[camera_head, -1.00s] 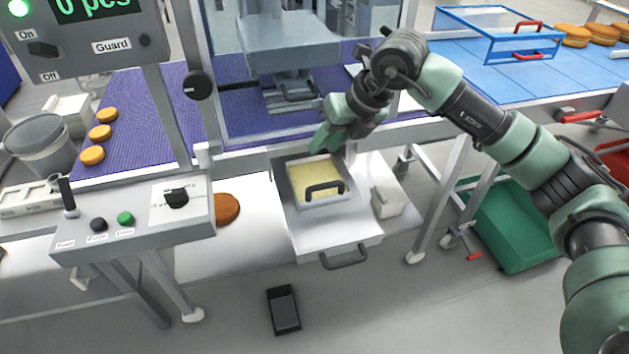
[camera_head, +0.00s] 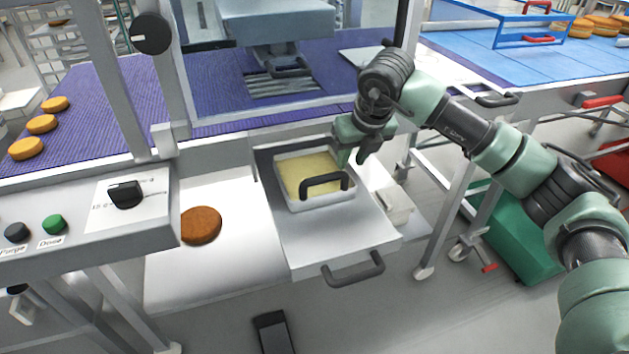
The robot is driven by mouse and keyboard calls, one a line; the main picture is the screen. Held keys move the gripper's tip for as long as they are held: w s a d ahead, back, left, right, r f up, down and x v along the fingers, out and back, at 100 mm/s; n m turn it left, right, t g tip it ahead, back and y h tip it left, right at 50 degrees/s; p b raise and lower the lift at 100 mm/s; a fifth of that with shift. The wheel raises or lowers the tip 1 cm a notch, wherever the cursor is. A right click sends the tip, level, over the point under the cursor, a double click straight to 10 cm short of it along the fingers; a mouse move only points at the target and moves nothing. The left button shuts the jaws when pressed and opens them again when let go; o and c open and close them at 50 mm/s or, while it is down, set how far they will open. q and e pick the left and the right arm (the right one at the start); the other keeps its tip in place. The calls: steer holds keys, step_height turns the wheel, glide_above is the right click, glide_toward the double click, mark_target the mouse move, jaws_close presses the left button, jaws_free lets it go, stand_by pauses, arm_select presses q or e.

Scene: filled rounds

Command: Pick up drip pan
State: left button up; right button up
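The drip pan (camera_head: 322,203) is a white rectangular pan with a pale yellow filling and a black arched handle (camera_head: 324,181) at its front side. It sits on a grey metal drawer (camera_head: 330,237) below the machine. My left gripper is not in view.
The drawer has its own black pull (camera_head: 352,270) in front. A brown round (camera_head: 201,225) lies on the white surface to the left. The control panel (camera_head: 90,220) stands at left. A white container (camera_head: 394,207) is right of the drawer, a green bin (camera_head: 515,235) farther right.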

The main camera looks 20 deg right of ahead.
mark_target(346, 170)
steer(key=x, duration=0.4)
steer(key=shift+a+f, duration=0.2)
jaws_close()
stand_by(1.2)
